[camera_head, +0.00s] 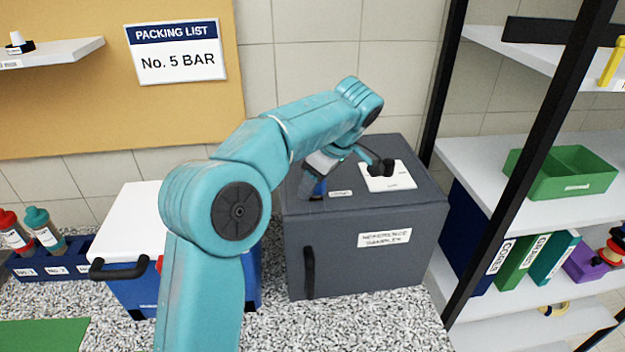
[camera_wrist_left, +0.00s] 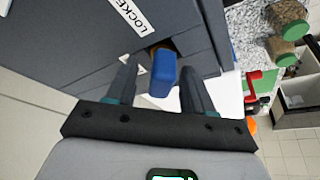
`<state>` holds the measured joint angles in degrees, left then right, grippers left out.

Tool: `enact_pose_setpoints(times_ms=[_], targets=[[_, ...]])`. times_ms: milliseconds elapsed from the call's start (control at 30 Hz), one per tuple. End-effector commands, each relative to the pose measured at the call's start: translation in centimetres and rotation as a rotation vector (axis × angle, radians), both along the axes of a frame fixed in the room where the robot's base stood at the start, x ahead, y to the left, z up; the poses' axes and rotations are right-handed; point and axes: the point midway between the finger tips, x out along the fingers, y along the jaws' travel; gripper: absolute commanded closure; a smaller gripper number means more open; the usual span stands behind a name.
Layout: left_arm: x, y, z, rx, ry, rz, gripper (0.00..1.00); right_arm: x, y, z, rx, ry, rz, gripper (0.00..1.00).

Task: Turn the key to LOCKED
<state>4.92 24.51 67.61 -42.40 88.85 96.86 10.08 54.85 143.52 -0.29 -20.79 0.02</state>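The key has a blue head (camera_wrist_left: 163,73) and stands in the top of a dark grey box (camera_head: 345,250). In the head view the blue key (camera_head: 319,188) shows only in part below my gripper. My left gripper (camera_head: 317,180) reaches down over the box's left top. In the left wrist view its two fingers (camera_wrist_left: 160,72) are open on either side of the key head. A gap shows on the left; the right finger is very close, and contact is unclear. A white label (camera_wrist_left: 130,16) reading "LOCKE…" lies beside the key. My right gripper is not in view.
A white plate (camera_head: 400,178) with a black knob-like part sits on the box's right top. A blue cooler (camera_head: 135,215) with a white lid stands left of the box. A black shelf post (camera_head: 530,160) and shelves stand at right.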

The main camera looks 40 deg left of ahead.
Motion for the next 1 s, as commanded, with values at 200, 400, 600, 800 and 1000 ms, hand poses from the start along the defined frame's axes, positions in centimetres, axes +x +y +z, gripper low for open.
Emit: enact_pose_setpoints(times_ms=[200, 400, 600, 800, 1000], targets=[[0.0, 0.0, 0.0, 0.000, -0.001, -0.001, 1.00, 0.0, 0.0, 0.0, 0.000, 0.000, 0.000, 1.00], [-0.1, 0.1, -0.2, -0.001, -0.001, -0.032, 1.00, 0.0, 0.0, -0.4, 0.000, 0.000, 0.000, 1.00], [-0.3, 0.2, -0.3, 0.001, -0.004, -0.237, 1.00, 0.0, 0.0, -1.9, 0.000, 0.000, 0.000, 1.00], [-0.3, 0.2, -0.3, 0.002, -0.005, -0.521, 1.00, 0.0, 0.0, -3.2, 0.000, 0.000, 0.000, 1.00], [-0.3, 0.2, -0.1, -0.001, -0.003, -0.805, 1.00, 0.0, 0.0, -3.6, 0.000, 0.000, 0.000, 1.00]])
